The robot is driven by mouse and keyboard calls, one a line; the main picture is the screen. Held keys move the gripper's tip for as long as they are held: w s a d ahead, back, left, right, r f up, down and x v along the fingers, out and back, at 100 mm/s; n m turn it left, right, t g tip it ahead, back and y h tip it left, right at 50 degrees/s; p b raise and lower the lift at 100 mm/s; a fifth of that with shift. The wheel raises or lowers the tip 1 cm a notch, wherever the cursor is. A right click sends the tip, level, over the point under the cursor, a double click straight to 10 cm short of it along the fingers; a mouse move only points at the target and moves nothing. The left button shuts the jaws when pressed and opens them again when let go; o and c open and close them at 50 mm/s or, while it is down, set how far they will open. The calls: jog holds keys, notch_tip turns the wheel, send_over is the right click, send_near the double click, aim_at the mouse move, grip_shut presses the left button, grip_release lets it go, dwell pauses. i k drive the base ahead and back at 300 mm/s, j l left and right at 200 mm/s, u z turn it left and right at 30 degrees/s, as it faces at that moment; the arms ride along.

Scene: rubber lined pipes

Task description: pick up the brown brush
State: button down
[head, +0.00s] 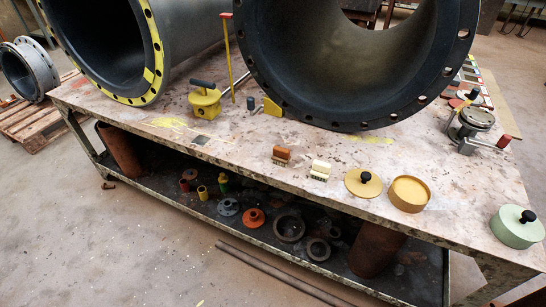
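The brown brush (282,153) is a small reddish-brown block with pale bristles under it. It stands on the worktable (240,148) near the front edge, left of a cream brush (320,169) of similar shape, with a small gap between them. The brown brush is in full view. My gripper is not in view, so its opening cannot be seen.
A yellow lid with black knob (362,184), an ochre round tin (409,193) and a green lidded tin (516,227) stand to the right. A large pipe (350,70) lies behind. The table around the brush is clear.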

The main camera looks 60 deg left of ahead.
aim_at(281, 155)
jog(key=u, duration=1.95)
jog(key=z, duration=2.1)
jog(key=u, duration=2.15)
jog(key=i+j+u, duration=0.1)
jog(key=j, duration=0.3)
